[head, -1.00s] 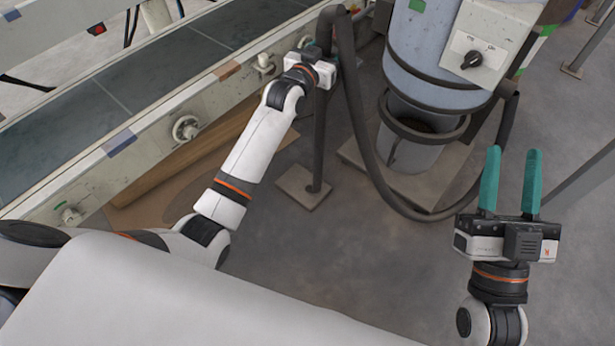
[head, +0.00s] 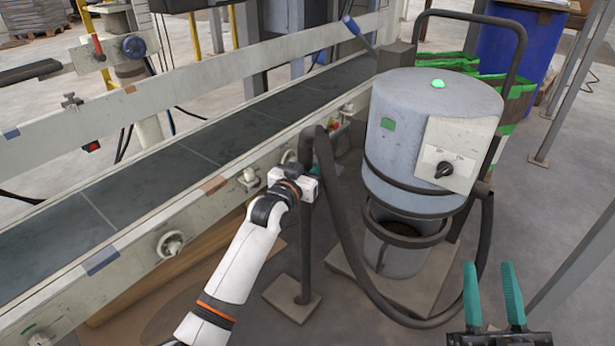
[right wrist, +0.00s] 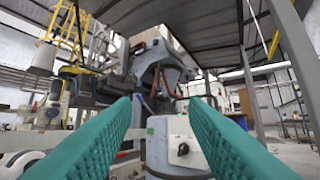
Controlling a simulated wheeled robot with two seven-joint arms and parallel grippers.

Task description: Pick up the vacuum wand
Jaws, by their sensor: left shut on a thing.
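The vacuum wand (head: 306,235) is a dark upright tube in the head view, beside the grey vacuum drum (head: 425,125). Its lower end stands at a flat beige plate (head: 280,296) on the floor. A dark hose (head: 350,245) bends over from its top and loops round the drum. My left gripper (head: 316,168) is shut on the upper part of the wand; its fingers are mostly hidden. My right gripper (head: 495,297) is open and empty at the lower right. Its teal fingers also show, apart, in the right wrist view (right wrist: 160,120).
A conveyor (head: 150,195) with a dark belt runs diagonally behind the wand, close to my left arm. A blue barrel (head: 520,50) and thin metal posts stand at the right. Bare floor lies right of the drum.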

